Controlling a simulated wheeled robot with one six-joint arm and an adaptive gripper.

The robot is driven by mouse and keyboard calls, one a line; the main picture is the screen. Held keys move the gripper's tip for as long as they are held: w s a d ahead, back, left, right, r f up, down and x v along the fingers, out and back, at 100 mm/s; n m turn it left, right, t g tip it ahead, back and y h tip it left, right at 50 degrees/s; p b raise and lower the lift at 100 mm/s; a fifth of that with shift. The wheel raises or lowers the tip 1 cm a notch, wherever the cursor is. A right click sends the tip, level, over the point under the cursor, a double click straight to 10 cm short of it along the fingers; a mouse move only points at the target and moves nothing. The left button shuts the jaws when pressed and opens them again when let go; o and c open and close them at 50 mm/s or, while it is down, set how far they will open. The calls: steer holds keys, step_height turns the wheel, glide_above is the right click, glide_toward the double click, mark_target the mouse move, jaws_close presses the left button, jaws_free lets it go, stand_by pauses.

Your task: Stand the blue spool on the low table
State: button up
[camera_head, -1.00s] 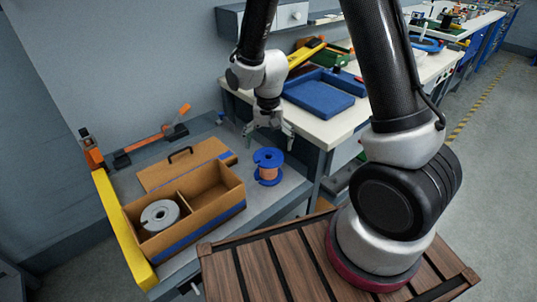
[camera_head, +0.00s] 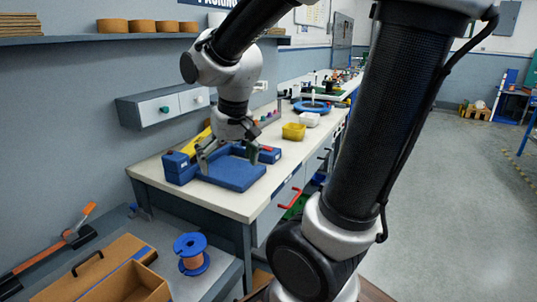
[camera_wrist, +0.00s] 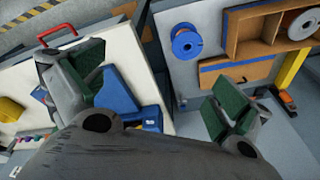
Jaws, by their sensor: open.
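The blue spool (camera_head: 191,254), wound with copper-coloured wire, stands upright on one flange on the grey low table (camera_head: 222,274). Nothing touches it. It also shows in the wrist view (camera_wrist: 186,42), seen from above near the cardboard box. My gripper (camera_head: 228,158) is open and empty, well above and to the right of the spool in the head view, in front of the blue tray on the workbench. In the wrist view its green-padded fingers (camera_wrist: 152,95) are spread wide with nothing between them.
An open cardboard box (camera_head: 128,284) sits left of the spool; in the wrist view it holds a grey spool (camera_wrist: 298,24). The white workbench (camera_head: 240,206) carries a blue tray (camera_head: 232,174) and a yellow bin (camera_head: 294,131). A drawer unit (camera_head: 165,107) hangs on the wall.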

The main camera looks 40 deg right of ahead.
steer(key=s+d+r+n+t, duration=0.1)
steer(key=s+d+r, duration=0.1)
steer(key=s, duration=0.3)
steer(key=s+d+r+n, duration=0.1)
steer(key=s+d+r, duration=0.1)
steer(key=s, duration=0.4)
steer(key=shift+d+r+t, duration=0.35)
steer(key=shift+r+t, duration=0.05)
steer(key=shift+r, duration=0.1)
steer(key=shift+w, duration=0.1)
